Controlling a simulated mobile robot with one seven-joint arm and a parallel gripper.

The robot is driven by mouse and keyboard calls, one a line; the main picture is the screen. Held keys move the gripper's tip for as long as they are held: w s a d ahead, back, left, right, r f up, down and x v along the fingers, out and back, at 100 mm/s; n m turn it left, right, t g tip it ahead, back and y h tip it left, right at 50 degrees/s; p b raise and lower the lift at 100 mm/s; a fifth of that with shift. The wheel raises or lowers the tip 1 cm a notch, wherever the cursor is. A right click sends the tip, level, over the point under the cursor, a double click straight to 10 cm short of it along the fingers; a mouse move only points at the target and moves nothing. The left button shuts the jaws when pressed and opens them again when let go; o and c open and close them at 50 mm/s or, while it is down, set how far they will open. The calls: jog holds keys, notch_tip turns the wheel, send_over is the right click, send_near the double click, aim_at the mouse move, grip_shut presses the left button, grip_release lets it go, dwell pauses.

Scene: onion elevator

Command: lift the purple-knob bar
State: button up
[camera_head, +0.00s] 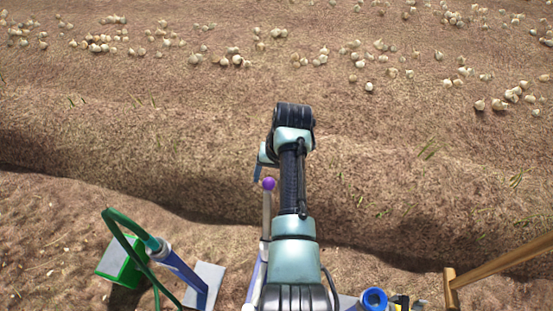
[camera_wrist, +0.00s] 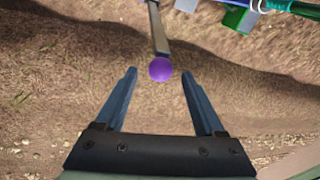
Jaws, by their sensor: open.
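The purple knob (camera_head: 268,183) tops a pale bar (camera_head: 266,215) that stands close beside my arm in the head view. In the wrist view the purple knob (camera_wrist: 160,69) lies just beyond the fingertips, roughly midway between them, with the bar (camera_wrist: 157,28) running up from it. My gripper (camera_wrist: 159,72) is open and empty, its two fingers apart on either side of the knob's line. In the head view my arm hides most of the gripper; one finger (camera_head: 257,172) shows just left of the knob. The bar's lower end is partly hidden by my arm.
A green box (camera_head: 120,262) with a green hose and a blue tube (camera_head: 180,266) stands at lower left. A blue cylinder (camera_head: 374,300) and a wooden handle (camera_head: 500,262) are at lower right. Onions (camera_head: 235,60) lie scattered on the far soil. The raised soil beyond the knob is clear.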

jog(key=v, duration=0.9)
jog(key=shift+r, duration=0.1)
